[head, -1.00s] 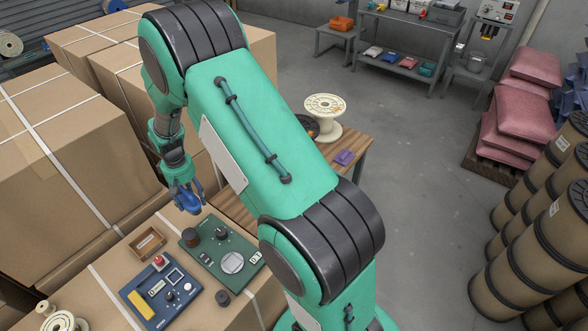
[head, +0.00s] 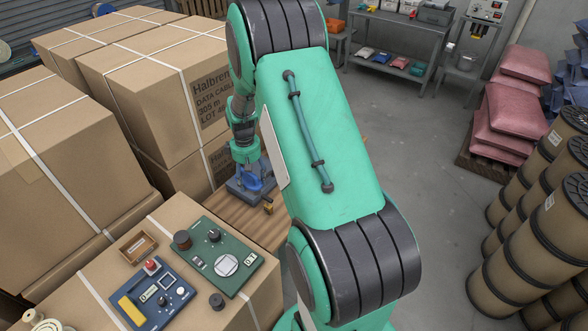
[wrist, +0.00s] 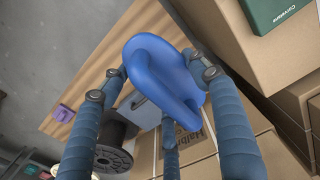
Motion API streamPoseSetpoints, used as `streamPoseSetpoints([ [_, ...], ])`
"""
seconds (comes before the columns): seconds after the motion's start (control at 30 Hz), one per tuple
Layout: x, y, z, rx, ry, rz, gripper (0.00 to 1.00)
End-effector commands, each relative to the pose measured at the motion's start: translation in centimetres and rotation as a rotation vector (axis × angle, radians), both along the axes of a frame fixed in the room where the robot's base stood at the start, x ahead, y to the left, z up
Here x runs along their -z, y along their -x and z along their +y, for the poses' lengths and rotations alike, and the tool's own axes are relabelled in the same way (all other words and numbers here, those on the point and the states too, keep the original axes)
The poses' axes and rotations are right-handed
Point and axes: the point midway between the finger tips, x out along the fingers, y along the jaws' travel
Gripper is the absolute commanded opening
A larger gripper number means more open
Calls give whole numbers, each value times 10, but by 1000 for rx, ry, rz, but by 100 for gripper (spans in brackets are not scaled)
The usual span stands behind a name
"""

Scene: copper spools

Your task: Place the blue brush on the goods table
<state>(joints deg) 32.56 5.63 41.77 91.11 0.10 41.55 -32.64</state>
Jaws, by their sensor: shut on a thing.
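My gripper (wrist: 160,84) is shut on the blue brush (wrist: 164,62), a smooth rounded blue shape between its fingers. In the head view the brush (head: 252,182) shows small at the gripper's end, above the wooden-topped table (head: 222,214). The same wooden top (wrist: 92,68) shows behind the brush in the wrist view. I cannot tell how high the brush is above it. My arm hides the right part of the table in the head view.
A grey-blue object (head: 238,189) and a small yellow one (head: 268,208) are under or near my gripper. A black spool (wrist: 114,158) and a purple item (wrist: 63,113) show in the wrist view. Large cartons (head: 150,95) stand left; a green panel (head: 222,255) lies in front.

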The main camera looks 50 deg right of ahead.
Motion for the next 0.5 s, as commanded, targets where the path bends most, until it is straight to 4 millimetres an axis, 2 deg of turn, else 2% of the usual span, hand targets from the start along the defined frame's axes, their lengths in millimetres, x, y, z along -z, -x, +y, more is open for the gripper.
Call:
streamPoseSetpoints([
  [0.03, 4, 5, -5, 1, -1, 1, 30],
  [0.27, 55, 3, -2, -1, -2, 2, 30],
  [0.5, 117, 3, -2, -1, -2, 4, 30],
])
